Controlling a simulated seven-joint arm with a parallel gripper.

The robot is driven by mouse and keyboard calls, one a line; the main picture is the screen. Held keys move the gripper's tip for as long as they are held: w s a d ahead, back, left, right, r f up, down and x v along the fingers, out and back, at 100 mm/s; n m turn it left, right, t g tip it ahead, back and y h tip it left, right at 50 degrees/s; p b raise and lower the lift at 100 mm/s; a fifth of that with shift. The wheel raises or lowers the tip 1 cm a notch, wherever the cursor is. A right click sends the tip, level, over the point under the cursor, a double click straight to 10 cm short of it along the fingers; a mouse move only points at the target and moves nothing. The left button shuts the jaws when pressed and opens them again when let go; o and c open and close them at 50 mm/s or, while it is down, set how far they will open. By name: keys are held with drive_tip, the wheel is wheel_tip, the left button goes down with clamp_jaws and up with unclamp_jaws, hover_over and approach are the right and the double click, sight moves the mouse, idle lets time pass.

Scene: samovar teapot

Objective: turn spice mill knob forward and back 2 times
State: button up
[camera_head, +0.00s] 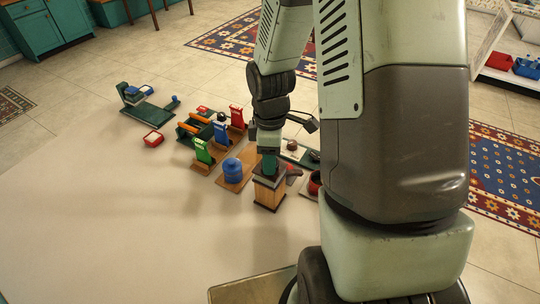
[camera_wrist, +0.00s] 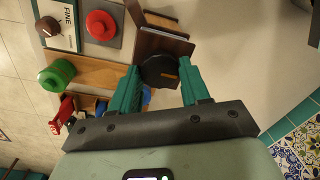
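A wooden box-shaped mill (camera_head: 270,192) with a dark top stands on the pale table in the head view. In the wrist view its black round knob (camera_wrist: 160,73), with an orange mark, sits over the brown wood top (camera_wrist: 163,43). My gripper (camera_head: 268,163) points down at the top of the box. The finger tips are partly hidden in the head view by the arm and the small scale.
A blue lidded jar (camera_head: 233,170) stands close left of the box. Green (camera_head: 203,152) and red (camera_head: 237,117) stands are behind it. The wrist view shows a "FINE" panel (camera_wrist: 68,16), a red knob (camera_wrist: 101,25) and a green round piece (camera_wrist: 58,74). The table's left and front are clear.

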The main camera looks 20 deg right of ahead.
drive_tip(key=c, duration=0.3)
drive_tip(key=m, duration=0.3)
drive_tip(key=shift+m, duration=0.4)
drive_tip(key=m, duration=0.3)
drive_tip(key=shift+m, duration=0.3)
drive_tip(key=m, duration=0.4)
drive_tip(key=shift+m, duration=0.3)
drive_tip(key=shift+m+t, duration=0.4)
drive_tip(key=shift+m, duration=1.9)
